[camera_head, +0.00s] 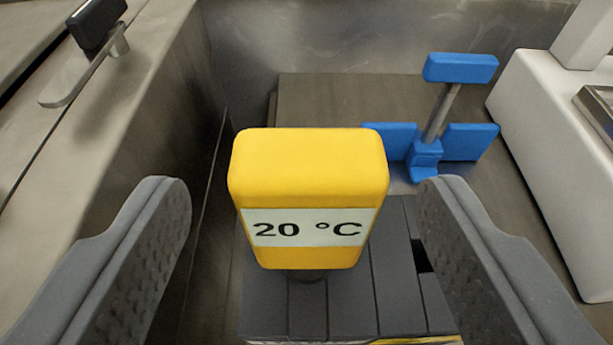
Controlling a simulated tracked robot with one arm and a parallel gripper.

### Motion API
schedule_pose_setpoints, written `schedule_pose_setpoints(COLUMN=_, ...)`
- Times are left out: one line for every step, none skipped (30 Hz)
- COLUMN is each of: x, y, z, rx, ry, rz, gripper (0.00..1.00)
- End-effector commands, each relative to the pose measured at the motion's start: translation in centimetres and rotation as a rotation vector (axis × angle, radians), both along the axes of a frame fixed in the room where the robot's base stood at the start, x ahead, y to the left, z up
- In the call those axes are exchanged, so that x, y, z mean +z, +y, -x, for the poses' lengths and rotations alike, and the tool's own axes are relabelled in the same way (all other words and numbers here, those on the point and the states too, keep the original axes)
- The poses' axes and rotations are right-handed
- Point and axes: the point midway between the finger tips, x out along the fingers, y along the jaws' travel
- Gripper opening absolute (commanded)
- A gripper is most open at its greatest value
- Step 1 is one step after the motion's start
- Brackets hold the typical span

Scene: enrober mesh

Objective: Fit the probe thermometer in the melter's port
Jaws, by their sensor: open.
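The probe thermometer (308,195) has a yellow head with a pale display that reads 20 °C. It stands upright in the middle of the head camera view, above a dark slatted block (345,305). Its stem is mostly hidden below the head. My gripper (305,215) is open, with one grey ridged finger to the left of the yellow head and one to the right. There is a gap on both sides, and neither finger touches it. I cannot tell the melter or its port in this view.
A blue tool (440,125) with a metal stem stands behind the thermometer to the right. A white machine (555,150) is at the right edge. A steel wall (205,120) and a ledge with a black-knobbed lever (85,65) run along the left.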

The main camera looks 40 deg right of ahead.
Motion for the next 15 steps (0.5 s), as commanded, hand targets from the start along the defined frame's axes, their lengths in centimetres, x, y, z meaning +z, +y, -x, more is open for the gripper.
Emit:
schedule_pose_setpoints(x=-0.1, y=-0.1, z=-0.1, rx=0.000, ry=0.000, rz=0.000, gripper=0.64)
schedule_pose_setpoints(x=-0.1, y=-0.2, z=-0.2, rx=0.000, ry=0.000, rz=0.000, gripper=0.64)
schedule_pose_setpoints(x=-0.2, y=-0.3, z=-0.4, rx=0.000, ry=0.000, rz=0.000, gripper=0.64)
schedule_pose_setpoints(x=-0.3, y=-0.4, z=-0.6, rx=0.000, ry=0.000, rz=0.000, gripper=0.64)
schedule_pose_setpoints(x=-0.5, y=-0.5, z=-0.8, rx=0.000, ry=0.000, rz=0.000, gripper=0.64)
schedule_pose_setpoints(x=-0.7, y=-0.8, z=-1.1, rx=0.000, ry=0.000, rz=0.000, gripper=0.64)
schedule_pose_setpoints(x=-0.9, y=-1.0, z=-1.3, rx=-0.001, ry=0.001, rz=0.000, gripper=0.64)
schedule_pose_setpoints(x=-1.1, y=-1.2, z=-1.6, rx=-0.001, ry=0.002, rz=-0.001, gripper=0.64)
schedule_pose_setpoints(x=-1.4, y=-1.5, z=-2.0, rx=-0.002, ry=0.003, rz=-0.001, gripper=0.64)
schedule_pose_setpoints(x=-1.6, y=-1.7, z=-2.3, rx=-0.002, ry=0.003, rz=-0.001, gripper=0.64)
schedule_pose_setpoints(x=-1.7, y=-1.9, z=-2.7, rx=-0.001, ry=0.003, rz=-0.001, gripper=0.64)
schedule_pose_setpoints(x=-1.8, y=-2.1, z=-3.1, rx=0.000, ry=0.002, rz=0.000, gripper=0.64)
schedule_pose_setpoints(x=-1.8, y=-2.2, z=-3.4, rx=0.001, ry=0.001, rz=0.000, gripper=0.64)
schedule_pose_setpoints(x=-1.8, y=-2.4, z=-3.6, rx=0.001, ry=0.000, rz=0.000, gripper=0.64)
schedule_pose_setpoints(x=-1.9, y=-2.5, z=-3.8, rx=0.002, ry=0.000, rz=0.000, gripper=0.64)
